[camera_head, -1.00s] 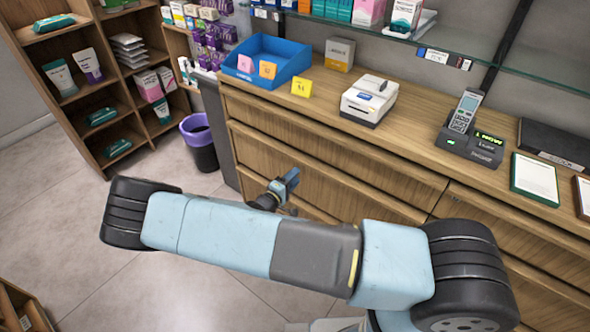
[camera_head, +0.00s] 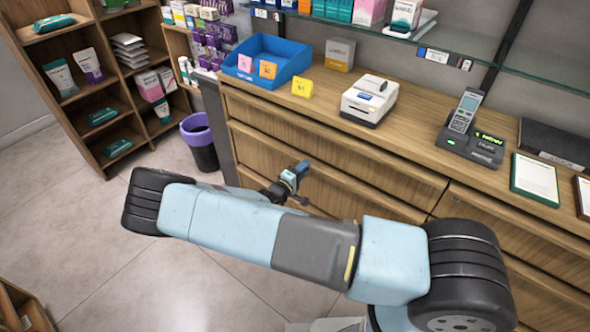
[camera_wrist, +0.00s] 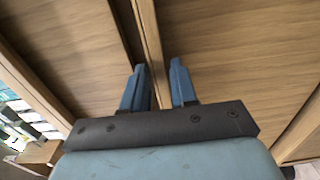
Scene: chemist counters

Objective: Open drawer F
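The wooden counter has drawer fronts without letters that I can read, so I cannot tell which is drawer F. On the left section are an upper drawer front (camera_head: 335,152) and a lower drawer front (camera_head: 258,155). My gripper (camera_head: 300,168) is in front of this section, near the seam between the two. In the wrist view my gripper (camera_wrist: 158,66) has its two blue fingers apart, with nothing held between them. A drawer edge (camera_wrist: 149,35) runs up the picture in line with the gap between the fingers. Contact with it cannot be told.
On the counter top are a blue tray (camera_head: 268,60), a white printer (camera_head: 369,100) and a phone dock (camera_head: 470,145). A purple-rimmed bin (camera_head: 201,145) stands on the floor by the counter's left end. The tiled floor (camera_head: 80,220) at left is clear.

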